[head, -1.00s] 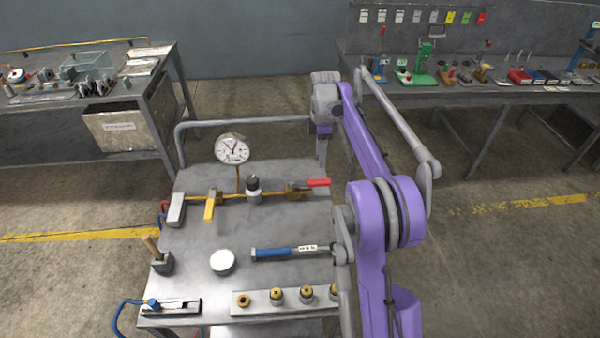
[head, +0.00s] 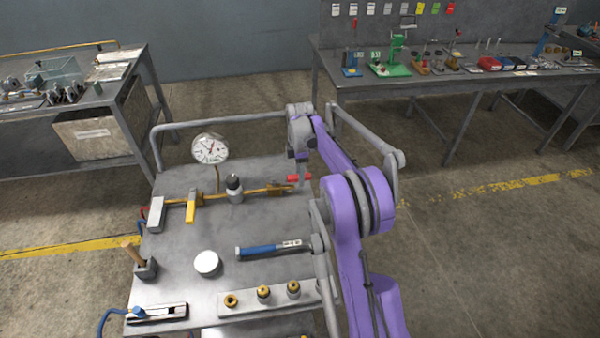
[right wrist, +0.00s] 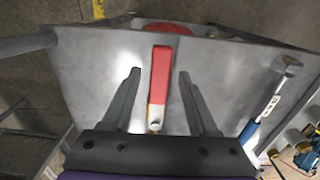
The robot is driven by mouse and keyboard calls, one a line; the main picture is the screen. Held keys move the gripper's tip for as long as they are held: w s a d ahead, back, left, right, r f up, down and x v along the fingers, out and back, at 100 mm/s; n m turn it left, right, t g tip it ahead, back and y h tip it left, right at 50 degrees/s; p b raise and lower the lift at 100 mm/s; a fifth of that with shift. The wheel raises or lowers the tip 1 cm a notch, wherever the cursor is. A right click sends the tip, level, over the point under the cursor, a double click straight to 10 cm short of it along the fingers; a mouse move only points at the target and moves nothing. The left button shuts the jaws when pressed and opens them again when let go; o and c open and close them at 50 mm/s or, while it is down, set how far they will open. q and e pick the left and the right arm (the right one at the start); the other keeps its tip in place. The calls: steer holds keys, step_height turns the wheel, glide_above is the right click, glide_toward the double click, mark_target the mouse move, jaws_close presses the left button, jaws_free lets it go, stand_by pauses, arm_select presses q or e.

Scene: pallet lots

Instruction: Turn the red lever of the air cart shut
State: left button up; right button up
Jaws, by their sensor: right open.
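The air cart (head: 215,235) is a grey metal-topped cart. A brass pipe line (head: 215,194) runs across it, with a round gauge (head: 210,148) standing behind. The red lever (head: 293,178) is at the right end of the line and points right, roughly along the pipe. My right gripper (head: 303,178) is over the lever and partly hides it. In the right wrist view, the red lever (right wrist: 161,72) lies between the two open fingers of my right gripper (right wrist: 159,76), with a gap on each side. Contact cannot be seen. My left gripper is out of view.
On the cart are a yellow lever (head: 191,210), a blue-handled tool (head: 262,250), a white round lid (head: 207,263) and a strip with brass fittings (head: 262,303). A grey rail (head: 215,122) rises behind. Benches stand at the left (head: 130,75) and the back right (head: 450,82).

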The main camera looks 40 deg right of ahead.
jaws_close()
stand_by(1.3)
